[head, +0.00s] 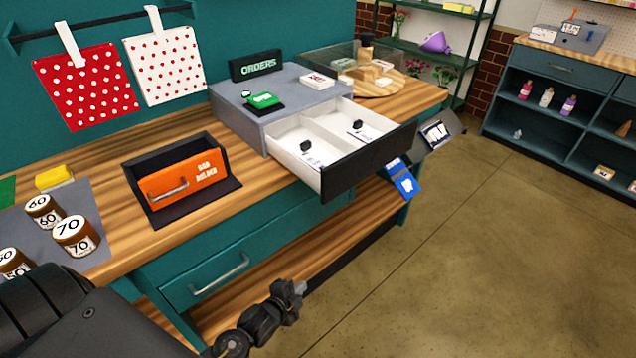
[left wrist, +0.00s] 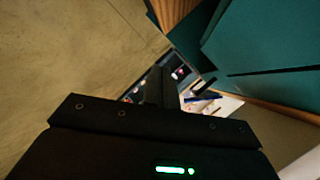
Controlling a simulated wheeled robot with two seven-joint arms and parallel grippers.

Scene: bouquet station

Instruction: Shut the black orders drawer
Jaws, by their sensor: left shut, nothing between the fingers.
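The black orders drawer (head: 368,163) is pulled out of a grey cabinet on the wooden counter. Its white inside shows two compartments, each with a small black item and papers. A black sign reading ORDERS (head: 256,65) stands on the cabinet. My left gripper (head: 297,290) is shut and empty, low in front of the counter, below and apart from the drawer front. In the left wrist view its dark fingers (left wrist: 160,85) point ahead; what lies beyond them is too small to make out surely. My right gripper is not in view.
Jars numbered 60 and 70 (head: 75,236) are at the left. A closed teal drawer (head: 215,275) with a metal handle is below the counter. The floor in front is clear.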

